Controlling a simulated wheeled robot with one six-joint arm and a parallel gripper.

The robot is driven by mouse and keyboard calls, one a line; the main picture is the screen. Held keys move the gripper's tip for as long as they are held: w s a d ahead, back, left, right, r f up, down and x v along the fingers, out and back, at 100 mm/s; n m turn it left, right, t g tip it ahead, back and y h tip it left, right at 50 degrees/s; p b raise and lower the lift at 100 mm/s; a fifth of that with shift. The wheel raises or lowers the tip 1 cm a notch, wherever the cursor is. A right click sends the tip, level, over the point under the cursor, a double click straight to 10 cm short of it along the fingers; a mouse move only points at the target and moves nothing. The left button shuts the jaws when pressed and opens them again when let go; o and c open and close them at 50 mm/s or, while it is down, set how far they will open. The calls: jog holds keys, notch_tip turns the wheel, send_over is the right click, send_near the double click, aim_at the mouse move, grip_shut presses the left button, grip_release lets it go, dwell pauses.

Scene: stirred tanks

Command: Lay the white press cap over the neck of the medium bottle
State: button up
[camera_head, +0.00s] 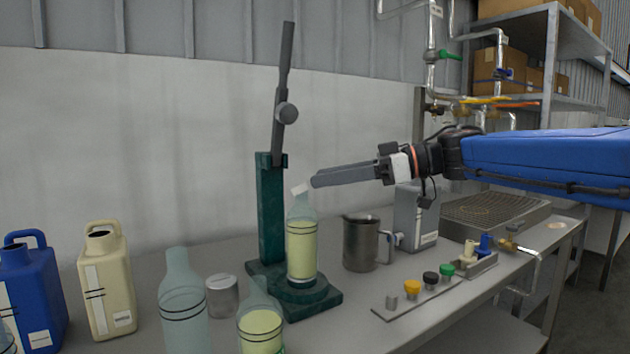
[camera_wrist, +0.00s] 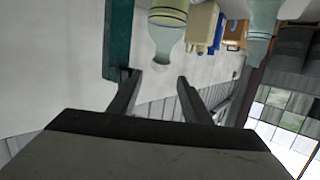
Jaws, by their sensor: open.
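A clear bottle with pale yellow liquid (camera_head: 301,250) stands upright on the base of the green press; it looks like the medium bottle. The small white press cap (camera_head: 301,189) sits at the top of its neck and looks tilted. My gripper (camera_head: 314,182) is open, its fingertips just right of the cap in the head view. In the wrist view, which looks upside down, the bottle (camera_wrist: 168,20) shows with its neck toward the gap between my open fingers (camera_wrist: 157,78). I cannot make out the cap there against the pale wall. The fingers hold nothing visible.
The green press column (camera_head: 271,210) and raised lever (camera_head: 284,85) stand close behind the bottle. A steel jug (camera_head: 361,243) is to the right. A strip with coloured caps (camera_head: 425,290) lies in front. An empty bottle (camera_head: 182,305) and another filled bottle (camera_head: 261,325) stand left and front.

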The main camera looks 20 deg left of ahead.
jog(key=v, duration=0.8)
jog(key=shift+d, duration=0.1)
